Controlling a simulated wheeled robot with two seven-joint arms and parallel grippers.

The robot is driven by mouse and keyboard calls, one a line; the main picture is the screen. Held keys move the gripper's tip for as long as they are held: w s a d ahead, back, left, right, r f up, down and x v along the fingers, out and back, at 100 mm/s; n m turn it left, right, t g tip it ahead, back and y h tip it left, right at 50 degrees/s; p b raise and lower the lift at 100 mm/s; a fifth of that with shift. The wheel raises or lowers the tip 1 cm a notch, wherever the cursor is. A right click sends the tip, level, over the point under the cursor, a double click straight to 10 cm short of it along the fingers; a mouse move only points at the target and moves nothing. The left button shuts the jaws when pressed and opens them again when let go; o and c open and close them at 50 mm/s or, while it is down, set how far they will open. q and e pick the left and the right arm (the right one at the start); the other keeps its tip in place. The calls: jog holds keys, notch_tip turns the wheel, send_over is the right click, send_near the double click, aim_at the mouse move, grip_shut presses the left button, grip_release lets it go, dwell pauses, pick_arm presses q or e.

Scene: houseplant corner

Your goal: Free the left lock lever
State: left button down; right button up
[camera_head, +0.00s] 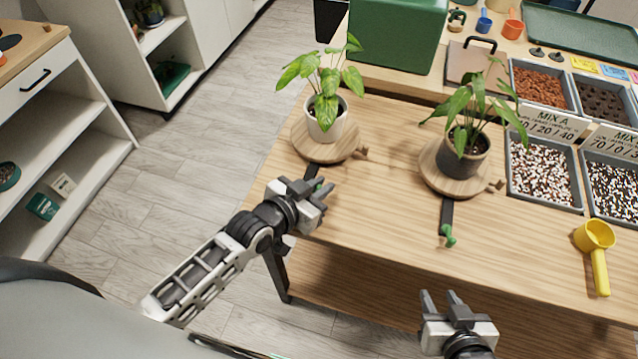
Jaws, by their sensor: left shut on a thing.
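The left lock lever (312,171) is a dark bar running from under the left round wooden turntable (301,148) toward the table's front edge. My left gripper (321,190) is shut on its green end, which is mostly hidden between the fingers. A white pot (326,125) with a leafy plant stands on this turntable. The right lock lever (446,214), dark with a green knob, points forward from under the right turntable (431,173), which bears a dark pot (462,158) with a plant. My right gripper (441,299) is open and empty in front of the table edge.
A yellow scoop (597,250) lies at the right of the wooden table (375,200). Trays of soil mix (541,171) and signs fill the right side. A green box (397,35) stands at the back. The table between the two levers is clear.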

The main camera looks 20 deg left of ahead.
pick_arm(q)
jog(key=shift+w+r, duration=0.1)
jog(key=shift+r, duration=0.1)
jog(key=c, duration=1.5)
grip_release()
jog(key=shift+o, duration=0.2)
jog(key=shift+f, duration=0.1)
jog(key=v, duration=1.6)
jog(key=shift+d, duration=0.1)
